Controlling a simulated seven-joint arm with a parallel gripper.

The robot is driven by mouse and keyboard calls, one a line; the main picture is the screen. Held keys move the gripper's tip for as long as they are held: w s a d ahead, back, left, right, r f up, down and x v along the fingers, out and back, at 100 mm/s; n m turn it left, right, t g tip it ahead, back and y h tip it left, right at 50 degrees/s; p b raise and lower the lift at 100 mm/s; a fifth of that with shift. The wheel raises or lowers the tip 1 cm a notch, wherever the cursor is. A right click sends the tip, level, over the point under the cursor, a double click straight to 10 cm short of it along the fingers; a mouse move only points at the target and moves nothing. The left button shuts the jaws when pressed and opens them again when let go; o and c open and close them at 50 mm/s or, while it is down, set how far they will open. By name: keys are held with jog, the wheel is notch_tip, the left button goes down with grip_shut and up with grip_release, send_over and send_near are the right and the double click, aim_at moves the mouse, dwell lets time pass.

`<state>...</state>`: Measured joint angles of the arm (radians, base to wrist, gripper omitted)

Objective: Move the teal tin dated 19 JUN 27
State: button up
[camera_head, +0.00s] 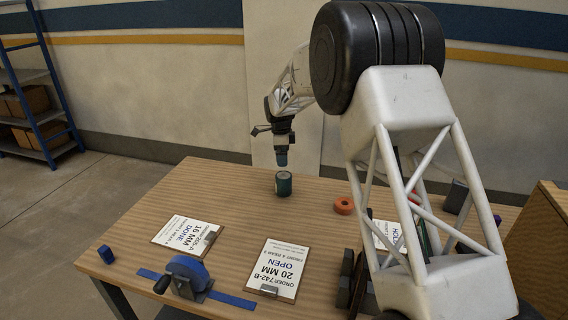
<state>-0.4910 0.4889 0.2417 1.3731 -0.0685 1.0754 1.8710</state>
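A dark teal tin (284,187) with a pale top stands upright on the wooden table (222,185), near its back middle. Any date on it is too small to read. My gripper (282,162) points down just above the tin, with a small gap showing between them in the picture. Its dark blue-teal lower end looks like one narrow block, so I cannot tell whether its fingers are open or shut, or whether it holds something.
A third card (388,236) is partly hidden behind my arm.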

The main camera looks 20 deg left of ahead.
jog(key=w+m, duration=0.1)
send_over(285, 175)
jog(key=shift+y, duration=0.4)
jog(key=shift+w+a+f, duration=0.1)
jog(key=shift+a+f, duration=0.05)
jog(key=shift+f, duration=0.9)
jog(key=shift+a+f, duration=0.1)
jog(key=shift+f, duration=0.95)
jog(key=shift+f, duration=0.15)
jog(key=shift+f, duration=3.75)
jog(key=shift+c, duration=0.5)
jog(key=c, duration=1)
jog(key=shift+d, duration=0.1)
jog(key=shift+c, duration=0.2)
jog(key=shift+d, duration=0.1)
